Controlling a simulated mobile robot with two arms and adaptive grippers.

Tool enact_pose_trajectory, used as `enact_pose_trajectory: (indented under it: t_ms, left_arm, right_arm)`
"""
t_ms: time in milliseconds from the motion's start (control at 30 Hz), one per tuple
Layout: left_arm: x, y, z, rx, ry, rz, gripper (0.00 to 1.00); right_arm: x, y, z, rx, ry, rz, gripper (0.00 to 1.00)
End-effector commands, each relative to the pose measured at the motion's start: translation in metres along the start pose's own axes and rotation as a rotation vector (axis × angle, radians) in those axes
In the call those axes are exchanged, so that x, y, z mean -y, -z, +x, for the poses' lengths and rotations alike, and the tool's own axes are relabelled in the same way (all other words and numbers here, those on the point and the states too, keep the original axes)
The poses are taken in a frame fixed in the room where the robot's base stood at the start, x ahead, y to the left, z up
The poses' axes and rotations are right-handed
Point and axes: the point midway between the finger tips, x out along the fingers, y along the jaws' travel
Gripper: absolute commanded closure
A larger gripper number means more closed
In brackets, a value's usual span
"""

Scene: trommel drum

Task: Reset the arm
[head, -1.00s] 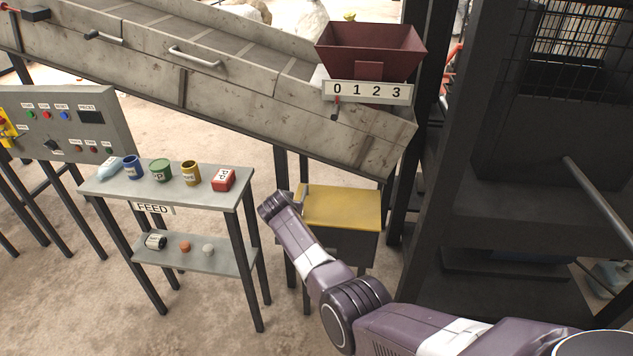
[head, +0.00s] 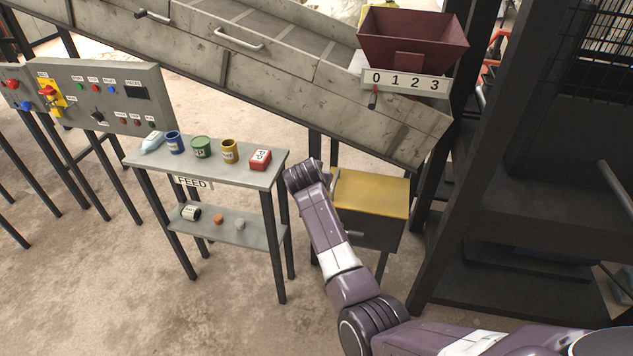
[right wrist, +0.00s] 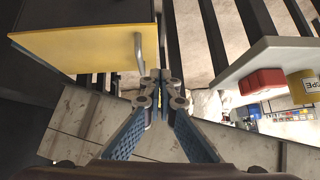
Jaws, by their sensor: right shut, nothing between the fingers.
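My right arm comes in from the lower right of the head view, and its wrist end (head: 303,176) stands between the feed table and the yellow-topped box. The fingers are hidden in that view. In the right wrist view my right gripper (right wrist: 160,78) is shut and empty, its blue-padded fingers meeting at the tips. Beyond them is the handle (right wrist: 140,52) of the yellow-topped box (right wrist: 80,48). I cannot tell from the picture whether the tips touch it; they look apart. My left gripper is out of view.
The feed table (head: 263,178) holds a bottle, several cups and a red block (head: 260,159); small items lie on its lower shelf (head: 262,238). The yellow-topped box (head: 372,194) stands right of the wrist. The sloping chute (head: 300,92), red hopper (head: 412,42) and control panel (head: 115,95) are behind.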

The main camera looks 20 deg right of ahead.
Motion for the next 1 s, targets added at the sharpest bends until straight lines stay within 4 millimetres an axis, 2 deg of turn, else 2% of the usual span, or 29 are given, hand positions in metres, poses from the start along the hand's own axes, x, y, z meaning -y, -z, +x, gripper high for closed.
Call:
enact_pose_trajectory:
  t_ms: [133, 333, 367, 467, 567, 733, 867, 900, 967, 1000]
  left_arm:
    - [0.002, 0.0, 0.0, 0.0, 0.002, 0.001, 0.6]
    - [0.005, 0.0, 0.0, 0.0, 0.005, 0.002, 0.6]
    - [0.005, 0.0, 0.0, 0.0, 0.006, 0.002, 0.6]
    - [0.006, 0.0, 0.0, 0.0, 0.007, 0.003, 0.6]
    - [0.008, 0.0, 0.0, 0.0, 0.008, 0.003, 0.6]
    - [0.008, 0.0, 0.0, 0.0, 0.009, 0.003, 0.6]
    - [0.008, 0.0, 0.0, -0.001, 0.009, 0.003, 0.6]
    - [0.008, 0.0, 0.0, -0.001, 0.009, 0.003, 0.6]
    - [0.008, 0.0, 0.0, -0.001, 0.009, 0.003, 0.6]
    - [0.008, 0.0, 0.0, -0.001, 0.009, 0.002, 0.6]
  right_arm:
    - [0.0, -0.001, -0.01, 0.001, -0.001, -0.001, 1.0]
    - [0.0, -0.003, -0.011, 0.003, 0.0, -0.005, 1.0]
    - [-0.001, -0.007, -0.009, 0.007, 0.0, -0.011, 1.0]
    - [-0.007, -0.036, 0.005, 0.036, 0.004, -0.059, 1.0]
    - [-0.018, -0.09, 0.028, 0.087, 0.02, -0.149, 1.0]
    - [-0.053, -0.211, 0.061, 0.2, 0.067, -0.319, 1.0]
    - [-0.09, -0.304, 0.072, 0.285, 0.105, -0.428, 1.0]
    - [-0.103, -0.332, 0.073, 0.312, 0.116, -0.457, 1.0]
    - [-0.124, -0.373, 0.072, 0.351, 0.132, -0.499, 1.0]
    - [-0.139, -0.401, 0.069, 0.376, 0.143, -0.526, 1.0]
